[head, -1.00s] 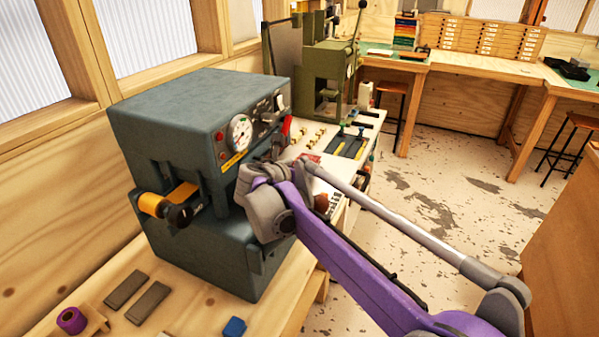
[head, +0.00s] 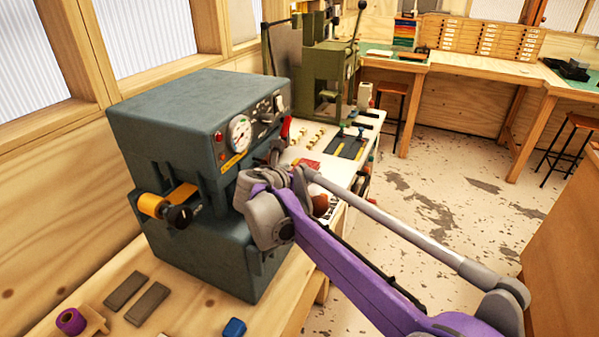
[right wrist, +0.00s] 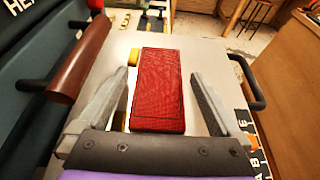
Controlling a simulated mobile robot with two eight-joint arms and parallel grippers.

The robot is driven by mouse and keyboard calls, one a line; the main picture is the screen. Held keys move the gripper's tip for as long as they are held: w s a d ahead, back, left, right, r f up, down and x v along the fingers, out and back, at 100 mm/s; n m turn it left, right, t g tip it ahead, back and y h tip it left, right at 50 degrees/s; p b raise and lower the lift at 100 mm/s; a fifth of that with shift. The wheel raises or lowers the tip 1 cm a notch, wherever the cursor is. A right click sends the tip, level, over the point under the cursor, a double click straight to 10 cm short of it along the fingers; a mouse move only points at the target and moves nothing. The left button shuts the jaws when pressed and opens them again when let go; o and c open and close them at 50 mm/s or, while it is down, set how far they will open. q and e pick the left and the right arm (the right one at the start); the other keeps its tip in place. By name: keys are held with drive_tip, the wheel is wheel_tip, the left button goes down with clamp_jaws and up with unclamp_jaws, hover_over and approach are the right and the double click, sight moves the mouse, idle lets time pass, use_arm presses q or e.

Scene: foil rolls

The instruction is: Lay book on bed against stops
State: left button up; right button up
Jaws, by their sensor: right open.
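The book (right wrist: 158,90) is a red, textured, rectangular block in the right wrist view. It lies on the pale, flat bed (right wrist: 215,62). My right gripper (right wrist: 162,88) is open, with one grey finger on each side of the book and a gap to both. Small yellow blocks (right wrist: 134,56) sit along the book's left side; I cannot tell whether they touch it or are the stops. In the head view my purple right arm reaches to the front of the teal press (head: 190,125), and its fingers are mostly hidden. My left gripper is out of view.
A brown roller-like handle (right wrist: 80,60) stands left of the bed, and a black handle (right wrist: 250,85) on its right. A lettered scale (right wrist: 250,140) runs along the right edge. A green machine (head: 325,70) stands behind the press; grey bars (head: 148,303) lie on the front bench.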

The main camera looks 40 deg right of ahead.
drive_tip(key=v, duration=1.1)
drive_tip(key=shift+s+a, duration=0.25)
